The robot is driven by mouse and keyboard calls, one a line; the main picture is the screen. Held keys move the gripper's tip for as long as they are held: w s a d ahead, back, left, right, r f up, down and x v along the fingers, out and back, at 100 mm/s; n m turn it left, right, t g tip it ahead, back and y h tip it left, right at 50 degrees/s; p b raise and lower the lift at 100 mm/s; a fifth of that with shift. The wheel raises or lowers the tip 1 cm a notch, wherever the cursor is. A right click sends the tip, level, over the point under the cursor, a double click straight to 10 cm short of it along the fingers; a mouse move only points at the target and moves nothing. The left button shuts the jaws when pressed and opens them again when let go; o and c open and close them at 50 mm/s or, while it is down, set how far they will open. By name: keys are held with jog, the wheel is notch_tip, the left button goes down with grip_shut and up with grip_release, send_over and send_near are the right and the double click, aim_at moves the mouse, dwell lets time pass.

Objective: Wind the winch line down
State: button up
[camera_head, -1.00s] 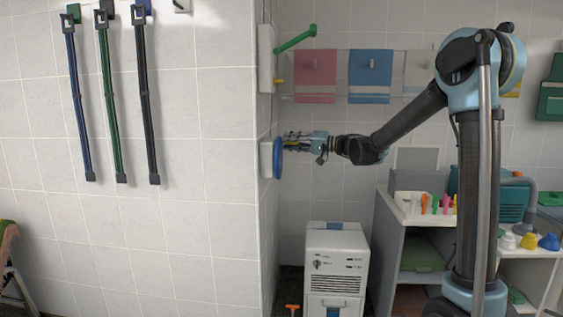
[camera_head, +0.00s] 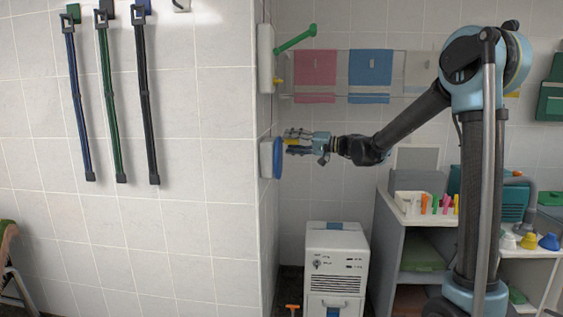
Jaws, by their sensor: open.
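A blue round wheel (camera_head: 277,158) sits on a white box (camera_head: 266,160) on the side of the wall corner, seen almost edge-on. Above it, a green crank handle (camera_head: 297,38) sticks out from another white wall box (camera_head: 265,57), with a small yellow knob (camera_head: 277,82) below. I cannot tell from the picture which one works the winch line, and no line clearly shows. My gripper (camera_head: 288,142) is open just right of the blue wheel, its fingers pointing left at the wheel's face. It looks empty; whether a fingertip touches the rim cannot be told.
A pink towel (camera_head: 315,68) and a blue towel (camera_head: 370,68) hang on the back wall above my arm. A white cabinet (camera_head: 336,262) stands below my gripper. Several straps hang on the left wall.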

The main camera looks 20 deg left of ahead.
jog(key=w+d, duration=0.2)
jog(key=d, duration=0.6)
jog(key=shift+d, duration=0.2)
dwell(0.4)
jog(key=s+d+f+m+h, duration=0.2)
jog(key=s+d+f+h, duration=0.4)
jog(key=s+d+f, duration=0.4)
jog(key=s+d+f+m+t+h, duration=0.1)
jog(key=s+d+f+h, duration=0.5)
jog(key=d, duration=1.3)
jog(key=s+d+f+m+h, duration=0.2)
jog(key=s+d+f+h, duration=0.4)
jog(key=s+d+f, duration=0.8)
jog(key=s, duration=0.3)
jog(key=shift+d+f+m+t, duration=0.15)
jog(key=shift+d+m+t, duration=0.15)
jog(key=shift+t, duration=0.1)
